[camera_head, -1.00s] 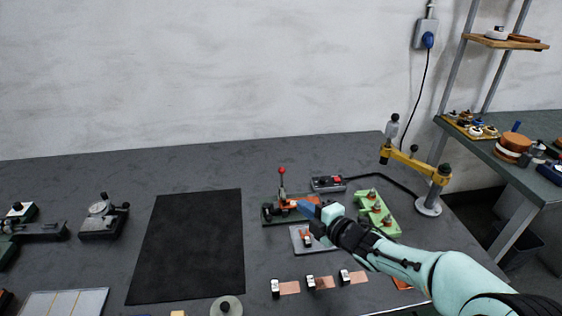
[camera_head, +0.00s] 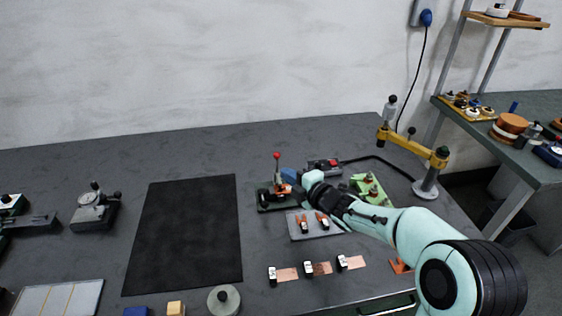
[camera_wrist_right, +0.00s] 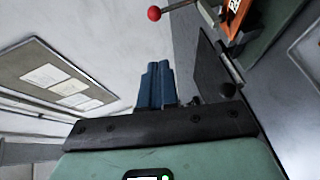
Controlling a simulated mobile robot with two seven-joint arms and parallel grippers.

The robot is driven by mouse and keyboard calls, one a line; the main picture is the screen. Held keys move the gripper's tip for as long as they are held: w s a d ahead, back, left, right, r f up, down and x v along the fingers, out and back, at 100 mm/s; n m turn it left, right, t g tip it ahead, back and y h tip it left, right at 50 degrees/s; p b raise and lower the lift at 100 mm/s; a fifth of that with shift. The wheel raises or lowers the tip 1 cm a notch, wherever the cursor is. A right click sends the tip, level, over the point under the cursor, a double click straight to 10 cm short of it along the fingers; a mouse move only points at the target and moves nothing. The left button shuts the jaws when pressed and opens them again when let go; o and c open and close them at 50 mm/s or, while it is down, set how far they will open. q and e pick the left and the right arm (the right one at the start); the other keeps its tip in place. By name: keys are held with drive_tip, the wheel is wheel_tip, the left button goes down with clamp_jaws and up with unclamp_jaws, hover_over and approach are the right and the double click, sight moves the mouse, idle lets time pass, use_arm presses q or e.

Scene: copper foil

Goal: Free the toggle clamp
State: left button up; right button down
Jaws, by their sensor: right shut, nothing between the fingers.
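The toggle clamp (camera_head: 277,171) has an upright lever with a red ball on top. It stands on a dark green base (camera_head: 268,208) with an orange part beside the lever. In the right wrist view the red ball (camera_wrist_right: 154,14) is at the top, beyond the fingertips, and the orange part is at the upper right. My right gripper (camera_head: 288,175) has blue fingers just right of the lever, at about mid-lever height in the picture. In the wrist view its fingers (camera_wrist_right: 158,84) are together and empty. They appear apart from the lever. My left gripper is out of view.
A grey plate (camera_head: 298,234) with orange-handled pieces lies in front of the clamp. A control box (camera_head: 322,165) is behind it and a green fixture (camera_head: 366,181) to the right. A yellow-armed stand (camera_head: 412,143) rises at the right. The black mat (camera_head: 188,235) is bare.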

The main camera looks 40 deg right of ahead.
sight(277, 163)
drive_tip(key=w, duration=0.2)
drive_tip(key=w+d+f+p, duration=0.1)
drive_tip(key=w, duration=0.1)
drive_tip(key=w+d, duration=0.1)
drive_tip(key=w, duration=0.2)
drive_tip(key=shift+d+f, duration=0.1)
drive_tip(key=shift+f, duration=0.1)
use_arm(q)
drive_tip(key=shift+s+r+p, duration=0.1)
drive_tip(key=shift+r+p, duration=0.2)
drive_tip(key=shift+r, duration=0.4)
use_arm(e)
drive_tip(key=shift+w+d+f, duration=0.15)
drive_tip(key=shift+w+d, duration=0.15)
drive_tip(key=shift+d, duration=0.1)
